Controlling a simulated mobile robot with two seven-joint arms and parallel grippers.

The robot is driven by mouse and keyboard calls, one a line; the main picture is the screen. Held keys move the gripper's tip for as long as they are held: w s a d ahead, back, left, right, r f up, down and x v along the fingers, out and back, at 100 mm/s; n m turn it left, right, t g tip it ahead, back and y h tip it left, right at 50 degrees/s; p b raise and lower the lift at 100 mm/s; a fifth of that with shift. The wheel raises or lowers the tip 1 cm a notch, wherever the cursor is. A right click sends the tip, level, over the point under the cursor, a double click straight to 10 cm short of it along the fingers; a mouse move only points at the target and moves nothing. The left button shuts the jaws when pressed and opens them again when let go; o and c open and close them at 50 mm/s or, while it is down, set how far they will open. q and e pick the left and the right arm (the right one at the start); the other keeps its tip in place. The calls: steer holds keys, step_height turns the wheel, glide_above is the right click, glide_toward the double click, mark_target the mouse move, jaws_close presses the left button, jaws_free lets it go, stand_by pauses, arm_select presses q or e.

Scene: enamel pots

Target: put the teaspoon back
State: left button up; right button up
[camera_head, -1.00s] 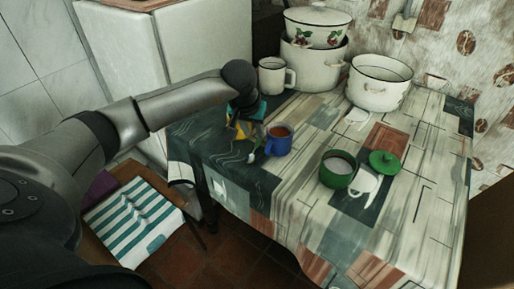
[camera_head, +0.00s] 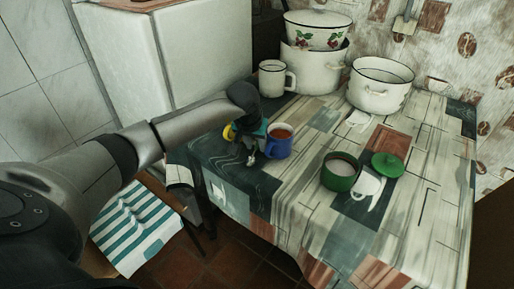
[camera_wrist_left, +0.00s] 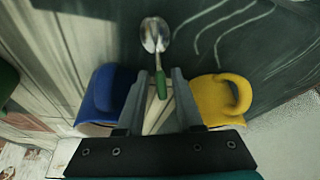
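The teaspoon lies on the dark part of the tablecloth, with its metal bowl (camera_wrist_left: 154,36) away from my left gripper and its green handle toward it. It also shows as a small pale shape in the head view (camera_head: 250,160). My left gripper (camera_wrist_left: 162,80) is open above the table, its fingers on either side of the handle end with gaps showing. A blue mug (camera_head: 279,146) with brown liquid is right of the gripper in the head view. A yellow mug (camera_wrist_left: 217,100), mostly hidden by my gripper in the head view, stands on its other side. My right gripper is out of view.
A green pot (camera_head: 340,177) with pale contents stands beside its green lid (camera_head: 387,164). A white mug (camera_head: 273,79), a white pot (camera_head: 380,90) and stacked pots (camera_head: 314,66) stand at the back. The table's front right is clear. A striped cloth (camera_head: 136,226) lies at lower left.

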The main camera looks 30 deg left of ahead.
arm_select(q)
jaws_close()
steer(key=shift+r, duration=0.1)
stand_by(0.5)
